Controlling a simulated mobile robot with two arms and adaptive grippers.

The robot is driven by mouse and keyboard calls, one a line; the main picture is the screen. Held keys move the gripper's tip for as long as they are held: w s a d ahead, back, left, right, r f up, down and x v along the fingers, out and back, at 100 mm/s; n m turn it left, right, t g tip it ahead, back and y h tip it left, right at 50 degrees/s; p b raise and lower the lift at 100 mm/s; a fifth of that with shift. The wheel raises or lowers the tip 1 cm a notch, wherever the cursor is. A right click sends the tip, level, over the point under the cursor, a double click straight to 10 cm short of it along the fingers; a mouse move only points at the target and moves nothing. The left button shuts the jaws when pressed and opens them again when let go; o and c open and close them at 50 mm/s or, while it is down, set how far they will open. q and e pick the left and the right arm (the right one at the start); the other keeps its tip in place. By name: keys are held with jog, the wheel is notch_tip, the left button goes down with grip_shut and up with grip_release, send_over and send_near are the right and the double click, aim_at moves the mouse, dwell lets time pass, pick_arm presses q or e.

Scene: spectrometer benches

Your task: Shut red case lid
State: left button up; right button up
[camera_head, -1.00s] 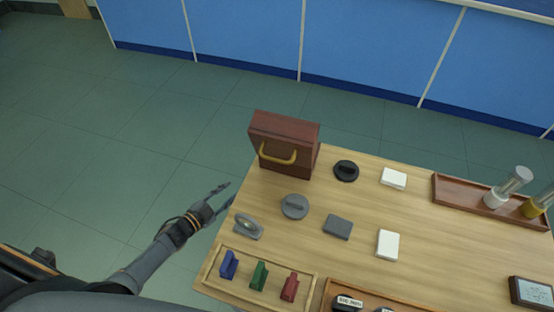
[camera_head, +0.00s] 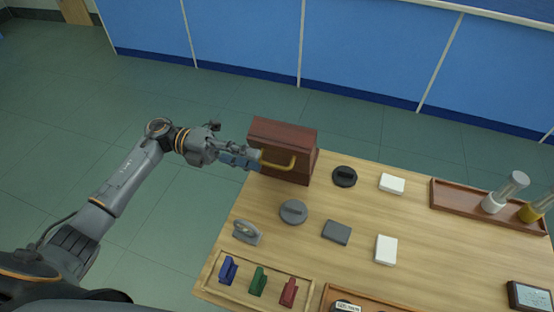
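The red-brown case (camera_head: 284,140) stands at the far left corner of the wooden table, with a yellow handle (camera_head: 278,165) on the side facing me. Its top looks closed down on the body, though I cannot tell whether a gap is left. My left gripper (camera_head: 252,158) is at the case's left side, its fingertips at or touching the left end of the handle. The fingers lie close together from this angle, and I cannot tell whether they hold anything. My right gripper is not in view.
On the wooden table (camera_head: 330,190) lie a black disc (camera_head: 344,176), a grey disc (camera_head: 293,211), a dark block (camera_head: 336,231) and white blocks (camera_head: 391,183). A tray with blue, green and red clips (camera_head: 289,292) is at the near left. A brown tray (camera_head: 455,194) holds cylinders.

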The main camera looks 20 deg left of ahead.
aim_at(283, 168)
pick_arm(q)
jog(key=d+p, duration=0.1)
jog(key=d, duration=0.5)
jog(key=shift+s+r, duration=0.1)
jog(key=shift+d, duration=0.45)
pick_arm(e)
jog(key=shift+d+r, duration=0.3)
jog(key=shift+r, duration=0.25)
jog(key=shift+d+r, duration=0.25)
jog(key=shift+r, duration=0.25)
pick_arm(q)
grip_shut()
